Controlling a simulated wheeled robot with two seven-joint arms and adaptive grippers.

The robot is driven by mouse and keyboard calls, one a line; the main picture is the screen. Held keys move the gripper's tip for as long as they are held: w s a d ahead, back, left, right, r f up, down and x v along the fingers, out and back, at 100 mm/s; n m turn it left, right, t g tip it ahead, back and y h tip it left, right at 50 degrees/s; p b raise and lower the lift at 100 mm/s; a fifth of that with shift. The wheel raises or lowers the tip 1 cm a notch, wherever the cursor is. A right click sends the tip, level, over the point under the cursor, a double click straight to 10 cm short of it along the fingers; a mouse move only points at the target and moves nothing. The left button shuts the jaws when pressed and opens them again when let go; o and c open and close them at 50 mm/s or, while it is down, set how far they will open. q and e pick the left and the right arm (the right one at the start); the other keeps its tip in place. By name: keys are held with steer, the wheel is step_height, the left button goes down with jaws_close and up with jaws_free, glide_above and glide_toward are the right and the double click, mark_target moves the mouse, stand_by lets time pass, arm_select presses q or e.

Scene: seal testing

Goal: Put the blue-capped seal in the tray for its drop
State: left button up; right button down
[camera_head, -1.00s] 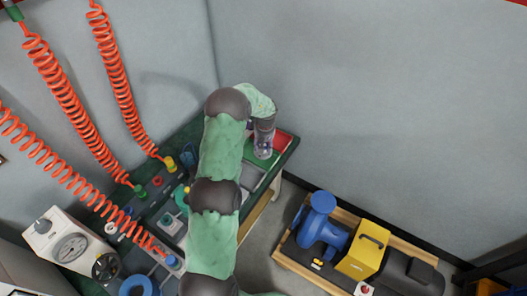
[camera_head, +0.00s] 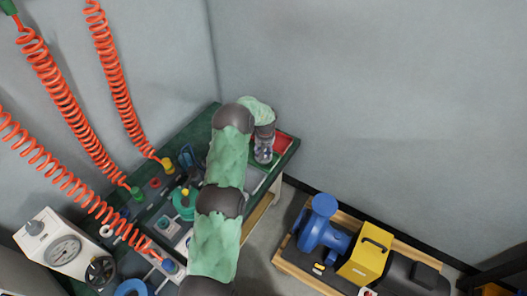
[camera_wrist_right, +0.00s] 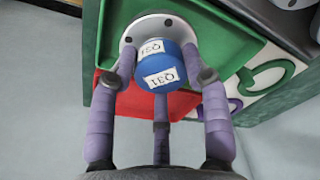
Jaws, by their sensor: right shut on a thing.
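The blue-capped seal (camera_wrist_right: 157,68) is between the fingers of my right gripper (camera_wrist_right: 157,85) in the right wrist view. In the head view my right gripper (camera_head: 263,150) is at the bench's far right end, beside the red tray (camera_head: 284,143). The seal cannot be made out there. Whether the seal touches the green tray is unclear. My left gripper is not in view.
A grey tray (camera_head: 254,179) lies beside my right arm. The bench's left part holds a gauge box (camera_head: 58,245) and several fittings under hanging orange coiled hoses (camera_head: 60,90). A blue pump (camera_head: 318,228) and yellow box (camera_head: 367,254) stand on a low pallet at right.

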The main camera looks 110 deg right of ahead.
steer(key=c, duration=0.6)
jaws_free()
steer(key=r+p, duration=0.1)
steer(key=r, duration=0.3)
steer(key=a+r+p, duration=0.1)
steer(key=r, duration=0.3)
steer(key=r+p, duration=0.2)
steer(key=r, duration=0.2)
steer(key=shift+s+a, duration=0.1)
steer(key=shift+a, duration=0.15)
